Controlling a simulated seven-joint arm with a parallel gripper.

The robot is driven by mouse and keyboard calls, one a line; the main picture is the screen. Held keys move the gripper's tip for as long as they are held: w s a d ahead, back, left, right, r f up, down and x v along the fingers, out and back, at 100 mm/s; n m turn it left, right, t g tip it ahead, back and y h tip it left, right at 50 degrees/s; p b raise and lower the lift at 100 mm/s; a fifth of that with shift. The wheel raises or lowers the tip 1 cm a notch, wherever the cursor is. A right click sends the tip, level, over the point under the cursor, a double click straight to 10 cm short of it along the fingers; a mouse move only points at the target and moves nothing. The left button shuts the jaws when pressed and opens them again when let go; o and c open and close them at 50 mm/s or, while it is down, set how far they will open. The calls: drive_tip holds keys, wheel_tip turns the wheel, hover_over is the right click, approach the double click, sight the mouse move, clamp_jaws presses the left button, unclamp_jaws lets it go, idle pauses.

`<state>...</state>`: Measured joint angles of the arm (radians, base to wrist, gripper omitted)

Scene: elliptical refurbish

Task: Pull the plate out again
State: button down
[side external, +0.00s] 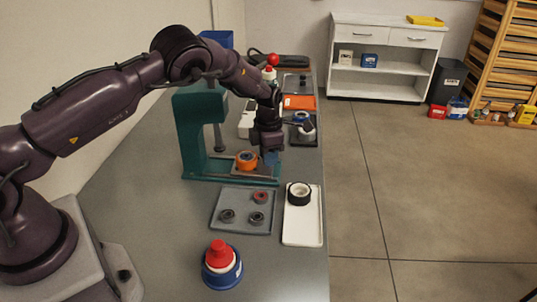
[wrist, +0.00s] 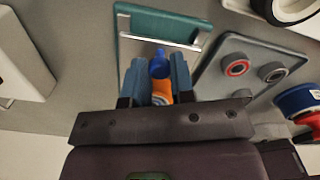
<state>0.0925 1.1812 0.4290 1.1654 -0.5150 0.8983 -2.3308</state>
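The teal press (side external: 193,125) stands on the bench with its ram above its base. My gripper (side external: 270,158) points down at the right end of the plate, beside the orange part. Whether the fingers press on the blue piece is unclear. My palm hides part of the orange part.
A grey tray (side external: 233,197) with several small rings lies in front of the press. A white tray (side external: 302,230) with a black-and-white ring (side external: 299,193) is beside it. A blue-and-red part (side external: 221,268) stands nearer. More parts and an orange tray (side external: 299,102) are behind my gripper.

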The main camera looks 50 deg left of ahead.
drive_tip(key=shift+w+d, duration=1.35)
drive_tip(key=c, duration=1)
unclamp_jaws()
wheel_tip(320, 180, up, 13)
